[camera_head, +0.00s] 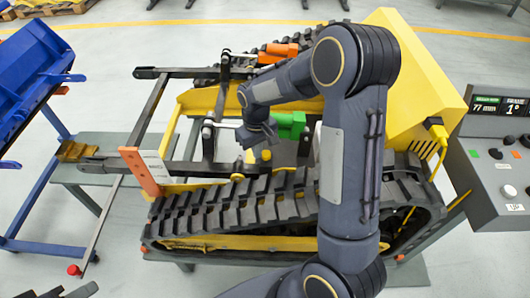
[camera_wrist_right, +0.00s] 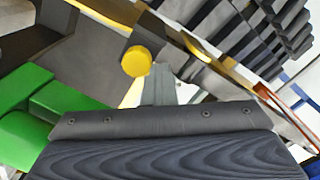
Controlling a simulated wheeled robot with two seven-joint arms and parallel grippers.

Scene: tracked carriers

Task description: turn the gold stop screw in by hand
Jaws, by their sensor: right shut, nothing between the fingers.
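The gold stop screw shows as a small round yellow head (camera_head: 266,155) inside the frame of the tracked carrier (camera_head: 235,243). In the right wrist view the screw head (camera_wrist_right: 135,61) is just beyond and left of my fingertips. My right gripper (camera_head: 260,143) reaches down over the carrier and is shut and empty beside the screw. Its grey fingers (camera_wrist_right: 160,84) show in the wrist view; I cannot tell whether they touch the screw.
A green block (camera_head: 290,125) sits close to the right gripper, also in the wrist view (camera_wrist_right: 70,105). An orange block (camera_head: 278,53) lies farther back. Black lift arms (camera_head: 190,73) extend left. A blue bucket (camera_head: 30,75) stands left, a control console (camera_head: 495,150) right.

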